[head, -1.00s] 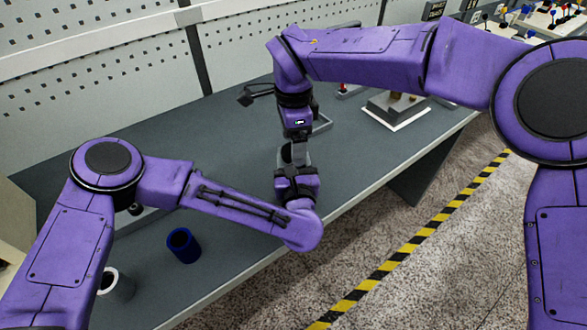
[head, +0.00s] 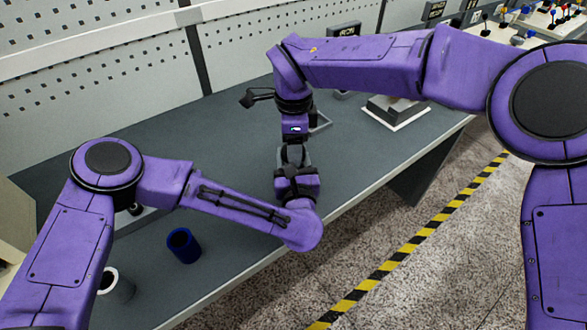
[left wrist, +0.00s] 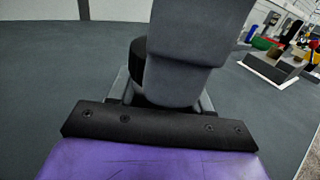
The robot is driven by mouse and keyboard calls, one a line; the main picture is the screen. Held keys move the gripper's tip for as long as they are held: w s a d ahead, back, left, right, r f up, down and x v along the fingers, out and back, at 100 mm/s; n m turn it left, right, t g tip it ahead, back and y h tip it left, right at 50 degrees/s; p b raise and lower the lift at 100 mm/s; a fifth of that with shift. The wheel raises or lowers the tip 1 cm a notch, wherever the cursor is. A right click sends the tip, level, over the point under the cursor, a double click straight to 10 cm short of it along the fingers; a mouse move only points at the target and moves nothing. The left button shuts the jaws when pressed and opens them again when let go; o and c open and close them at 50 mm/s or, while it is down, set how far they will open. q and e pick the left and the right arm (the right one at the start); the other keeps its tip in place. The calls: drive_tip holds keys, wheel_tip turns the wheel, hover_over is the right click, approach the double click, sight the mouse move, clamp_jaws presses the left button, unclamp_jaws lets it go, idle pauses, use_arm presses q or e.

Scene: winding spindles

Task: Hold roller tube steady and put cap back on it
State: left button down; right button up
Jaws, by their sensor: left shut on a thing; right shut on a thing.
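My right gripper (head: 294,143) points straight down over the grey table and is shut, apparently on the cap, which it hides. My left gripper (head: 293,163) is directly below it, at the end of my left forearm, and is shut on the roller tube. A dark rounded piece, apparently the roller tube (left wrist: 137,62), shows in the left wrist view, mostly hidden behind a large grey block-like part. The two grippers are very close, one above the other. I cannot tell whether cap and tube touch.
A dark blue hollow cylinder (head: 183,246) and a grey cylinder with a white rim (head: 117,285) stand on the table (head: 215,140) at the near left. A light-edged fixture (head: 397,112) stands at the right. The table between is clear; a perforated wall runs behind it.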

drive_tip(key=m, duration=0.5)
drive_tip(key=shift+m, duration=0.3)
drive_tip(key=m, duration=0.5)
drive_tip(key=shift+m, duration=0.4)
drive_tip(key=m, duration=1.2)
drive_tip(key=shift+m, duration=0.3)
drive_tip(key=o, duration=1.2)
drive_tip(key=shift+c, duration=0.2)
drive_tip(key=shift+r, duration=2.2)
